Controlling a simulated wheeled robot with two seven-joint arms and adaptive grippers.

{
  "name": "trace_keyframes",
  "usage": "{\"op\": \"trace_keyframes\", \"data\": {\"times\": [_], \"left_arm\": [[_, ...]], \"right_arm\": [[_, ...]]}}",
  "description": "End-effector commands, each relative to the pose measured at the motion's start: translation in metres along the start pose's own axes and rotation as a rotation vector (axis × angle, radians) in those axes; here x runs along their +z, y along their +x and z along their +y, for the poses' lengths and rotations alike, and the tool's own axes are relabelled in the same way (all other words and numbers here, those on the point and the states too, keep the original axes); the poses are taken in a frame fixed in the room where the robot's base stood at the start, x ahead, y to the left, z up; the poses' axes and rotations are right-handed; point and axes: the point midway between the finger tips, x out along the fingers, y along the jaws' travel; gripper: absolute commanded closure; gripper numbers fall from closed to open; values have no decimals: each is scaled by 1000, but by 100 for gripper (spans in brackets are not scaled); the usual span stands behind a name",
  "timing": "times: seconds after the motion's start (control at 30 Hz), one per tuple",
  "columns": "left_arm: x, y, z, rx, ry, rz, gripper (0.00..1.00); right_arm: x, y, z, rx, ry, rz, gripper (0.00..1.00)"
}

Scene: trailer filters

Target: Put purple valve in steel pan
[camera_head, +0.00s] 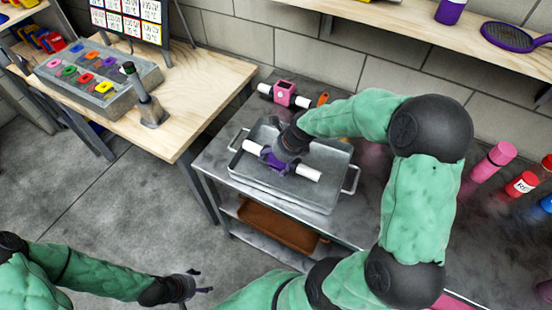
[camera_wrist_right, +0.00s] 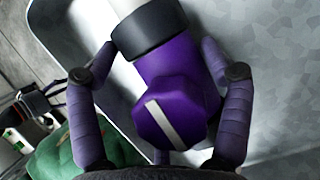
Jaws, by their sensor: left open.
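The purple valve (camera_head: 262,160), with white pipe ends on both sides, is inside the steel pan (camera_head: 335,160) on the grey cart top. In the right wrist view, the purple valve (camera_wrist_right: 170,95) shows its faceted cap with a white bar and a black collar, against the steel pan (camera_wrist_right: 275,70). My right gripper (camera_head: 277,157) is over the valve; its two fingers stand on either side of it, spread, with a visible gap on the left. Contact on the right side is unclear. My left gripper (camera_head: 205,284) is open and empty, low over the floor.
A pink valve (camera_head: 284,93) with white ends lies behind the pan. Pink (camera_head: 493,160) and red (camera_head: 520,184) bottles stand to the right. A wooden table (camera_head: 190,90) with a sorting tray (camera_head: 60,73) is at left. A brown tray (camera_head: 275,228) is on the cart's lower shelf.

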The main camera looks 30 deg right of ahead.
Motion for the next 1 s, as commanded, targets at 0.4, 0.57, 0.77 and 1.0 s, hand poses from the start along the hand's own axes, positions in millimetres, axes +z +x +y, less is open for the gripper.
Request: {"op": "trace_keyframes", "data": {"times": [0.4,0.57,0.77,1.0], "left_arm": [[0,0,0,0,0,0,34],[0,-3,1,0,0,0,34],[1,-18,6,0,0,0,34],[1,-37,13,0,0,0,34]], "right_arm": [[0,0,0,0,1,0,0],[1,-8,0,0,1,0,0],[3,-43,-1,-3,3,-2,0],[2,-91,-1,-2,2,-1,0]]}}
